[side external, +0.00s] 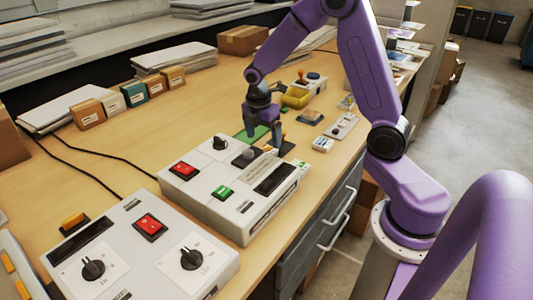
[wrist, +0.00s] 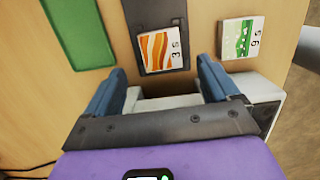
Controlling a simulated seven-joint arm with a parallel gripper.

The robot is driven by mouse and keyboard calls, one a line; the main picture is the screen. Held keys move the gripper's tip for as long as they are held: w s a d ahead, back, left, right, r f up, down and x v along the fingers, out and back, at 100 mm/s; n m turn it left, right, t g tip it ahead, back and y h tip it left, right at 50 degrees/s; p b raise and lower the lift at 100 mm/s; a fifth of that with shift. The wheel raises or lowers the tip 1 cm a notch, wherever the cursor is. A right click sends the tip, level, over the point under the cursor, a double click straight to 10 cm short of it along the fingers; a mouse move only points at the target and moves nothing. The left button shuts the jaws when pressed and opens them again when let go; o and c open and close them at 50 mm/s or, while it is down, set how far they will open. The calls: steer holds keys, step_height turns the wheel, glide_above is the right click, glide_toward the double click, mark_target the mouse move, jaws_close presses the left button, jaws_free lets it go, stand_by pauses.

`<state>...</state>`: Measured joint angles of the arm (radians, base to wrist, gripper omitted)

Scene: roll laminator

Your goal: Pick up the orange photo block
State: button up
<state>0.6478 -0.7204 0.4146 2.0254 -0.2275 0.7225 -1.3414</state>
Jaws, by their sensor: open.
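The orange photo block (wrist: 160,50), a small tile with orange and white wavy stripes and a "3 6" marking, lies on a dark grey pad (wrist: 157,12) in the wrist view. My gripper (wrist: 162,67) is open and empty, with its blue-grey fingers apart to the left and right of the block's near side. The block lies just beyond the fingertips, and no contact shows. In the side external view my gripper (side external: 264,142) hangs low behind a white machine, pointing down.
A green-patterned photo block (wrist: 238,38) lies right of the pad, and a green mat (wrist: 78,30) lies left. The white machine (side external: 235,190) with red and green switches stands close to my gripper. A second white machine (side external: 140,250) stands nearer the camera.

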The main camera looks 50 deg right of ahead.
mark_target(266, 150)
steer(key=shift+s+d+f, duration=0.1)
steer(key=shift+d+f, duration=0.1)
steer(key=shift+f, duration=0.65)
steer(key=shift+w+d+f, duration=0.1)
steer(key=shift+d+f, duration=0.05)
steer(key=shift+f, duration=0.65)
steer(key=shift+s+d+f, duration=0.1)
steer(key=shift+d+f, duration=0.1)
steer(key=shift+f, duration=0.65)
steer(key=c, duration=1.2)
steer(key=shift+c, duration=0.2)
steer(key=shift+r, duration=0.1)
